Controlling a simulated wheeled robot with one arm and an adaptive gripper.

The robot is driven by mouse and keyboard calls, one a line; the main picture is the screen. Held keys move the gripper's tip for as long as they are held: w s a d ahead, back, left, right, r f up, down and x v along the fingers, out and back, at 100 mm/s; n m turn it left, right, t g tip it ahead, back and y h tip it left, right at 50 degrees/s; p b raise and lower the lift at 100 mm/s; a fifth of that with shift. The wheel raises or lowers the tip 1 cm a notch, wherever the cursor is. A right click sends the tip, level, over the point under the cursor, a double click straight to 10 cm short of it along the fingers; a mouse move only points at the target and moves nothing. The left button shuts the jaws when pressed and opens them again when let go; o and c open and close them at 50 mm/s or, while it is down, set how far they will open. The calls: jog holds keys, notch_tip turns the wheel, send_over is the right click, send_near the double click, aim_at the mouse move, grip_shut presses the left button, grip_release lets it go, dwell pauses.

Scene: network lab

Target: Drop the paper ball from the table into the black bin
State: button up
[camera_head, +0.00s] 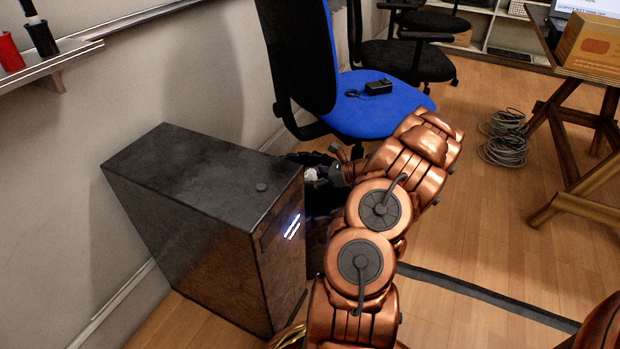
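My copper arm reaches up the middle of the view and bends left at its top. My gripper (318,172) is small and dark, just beyond the right edge of the dark cabinet. A small white patch, which looks like the paper ball (311,174), shows at the gripper's fingers. The fingers are too small and too much hidden to tell whether they are shut on it. A dark shape below the gripper, between the cabinet and my arm, may be the black bin (318,203). It is mostly hidden, and I cannot make out its rim.
The dark cabinet (205,170) stands left of my arm. A blue chair (385,108) with a black adapter (378,88) on its seat is just behind. Cable coils (503,140) lie on the floor near a wooden trestle table (560,115) bearing a cardboard box (592,47).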

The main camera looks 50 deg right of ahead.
jog(key=shift+f+b, duration=0.65)
jog(key=shift+f, duration=0.3)
jog(key=o, duration=0.8)
jog(key=shift+c, duration=0.2)
jog(key=v, duration=1.2)
